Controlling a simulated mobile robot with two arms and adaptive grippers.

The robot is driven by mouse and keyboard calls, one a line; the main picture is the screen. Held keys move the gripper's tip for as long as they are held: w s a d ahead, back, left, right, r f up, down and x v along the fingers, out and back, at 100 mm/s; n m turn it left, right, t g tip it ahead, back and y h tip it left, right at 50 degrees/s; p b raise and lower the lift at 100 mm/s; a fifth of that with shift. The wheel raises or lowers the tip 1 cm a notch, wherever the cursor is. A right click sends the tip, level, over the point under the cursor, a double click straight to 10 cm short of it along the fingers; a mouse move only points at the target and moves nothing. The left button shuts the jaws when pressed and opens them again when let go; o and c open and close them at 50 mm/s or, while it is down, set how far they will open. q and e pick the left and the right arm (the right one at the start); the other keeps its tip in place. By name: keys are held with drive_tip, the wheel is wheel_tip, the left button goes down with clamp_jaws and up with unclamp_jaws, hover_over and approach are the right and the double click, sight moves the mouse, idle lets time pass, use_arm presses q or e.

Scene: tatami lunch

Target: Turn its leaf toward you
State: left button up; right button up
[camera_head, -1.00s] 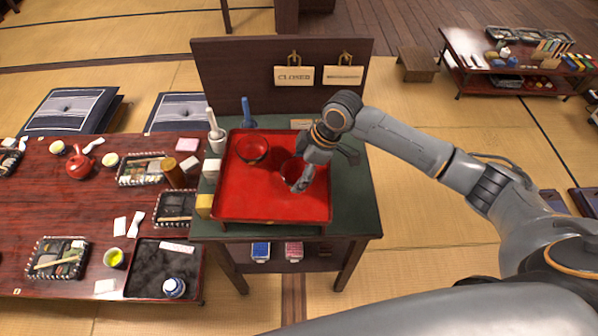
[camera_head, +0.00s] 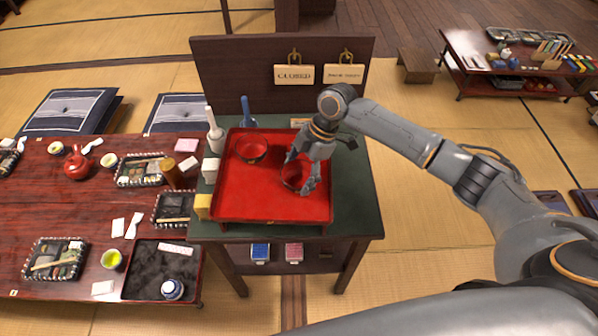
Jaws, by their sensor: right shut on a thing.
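A red lacquer bowl (camera_head: 292,177) stands on the right part of the red tray (camera_head: 240,205). My right gripper (camera_head: 302,176) is over this bowl, with its fingers around it, shut on it. The fingers cover part of the bowl. A leaf mark on it cannot be made out. My left gripper is not in view.
The tray lies on a green-topped stand (camera_head: 356,205) with a dark back board (camera_head: 230,75) and hanging signs. Bottles and small blocks line its left side. A low red table (camera_head: 60,220) with trays and cups is at left.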

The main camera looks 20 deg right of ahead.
drive_tip(key=shift+f, duration=0.15)
drive_tip(key=o, duration=1.1)
drive_tip(key=shift+o, duration=0.2)
drive_tip(key=shift+r+p, duration=2.35)
drive_tip(key=shift+r, duration=0.15)
drive_tip(key=shift+f, duration=0.1)
